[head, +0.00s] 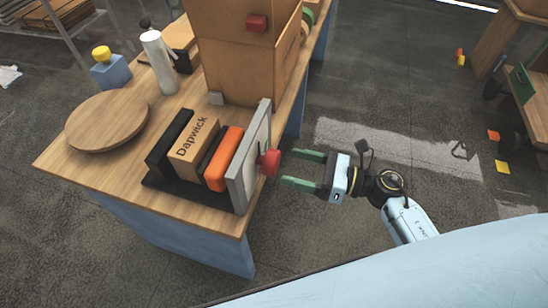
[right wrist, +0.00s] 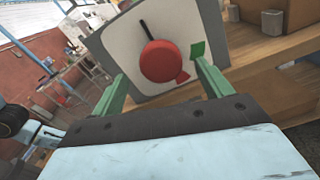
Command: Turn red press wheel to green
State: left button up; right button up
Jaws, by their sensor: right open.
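The red press wheel (head: 269,162) sticks out from the right face of a grey upright plate (head: 246,172) at the table's right edge. In the right wrist view the wheel (right wrist: 160,61) is a round red knob with a small red tab at its lower right. A green mark (right wrist: 197,50) lies on the pale plate to the right of the wheel, and a black line runs above it. My right gripper (head: 305,169) is open, its green fingers pointing at the wheel from the right, a short gap away.
A black block, a "Dapwick" box (head: 194,141) and an orange block (head: 223,158) stand left of the plate. A round wooden board (head: 107,120), a white bottle (head: 160,62) and a large brown cabinet (head: 238,55) share the table.

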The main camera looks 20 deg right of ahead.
aim_at(278, 162)
jog(key=x, duration=0.4)
jog(key=shift+w+a, duration=0.15)
jog(key=shift+a, duration=0.1)
jog(key=shift+w+a, duration=0.4)
jog(key=shift+a, duration=0.1)
pick_arm(q)
jog(key=shift+s+d+r, duration=0.2)
jog(key=shift+d+r, duration=0.05)
jog(key=shift+r, duration=0.05)
pick_arm(e)
jog(key=shift+c, duration=0.5)
jog(key=c, duration=0.9)
